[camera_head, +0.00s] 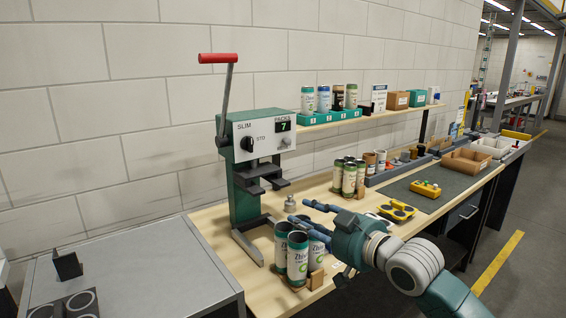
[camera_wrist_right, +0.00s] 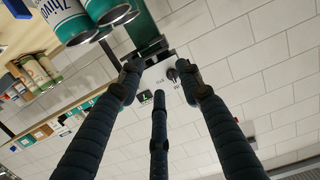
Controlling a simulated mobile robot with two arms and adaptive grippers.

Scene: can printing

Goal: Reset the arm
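The can press (camera_head: 258,150), green and grey with a red-handled lever (camera_head: 218,58), stands on the wooden workbench. Its panel reads SLIM, STD, PACKS and 7. My right gripper (camera_head: 303,213) reaches in from the lower right, its fingers spread in front of the press, above and beside a group of white-and-green cans (camera_head: 298,258). In the right wrist view the gripper's three fingers (camera_wrist_right: 158,78) are apart with nothing between them. The cans (camera_wrist_right: 66,20) show there at the upper left, outside the fingers. My left gripper is not in view.
A second can group (camera_head: 348,180) stands farther back, near yellow-and-black pieces (camera_head: 397,210). A shelf (camera_head: 375,118) holds cans and boxes. A grey table (camera_head: 140,268) is at the left. Open cardboard trays (camera_head: 466,160) sit at the bench's far end.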

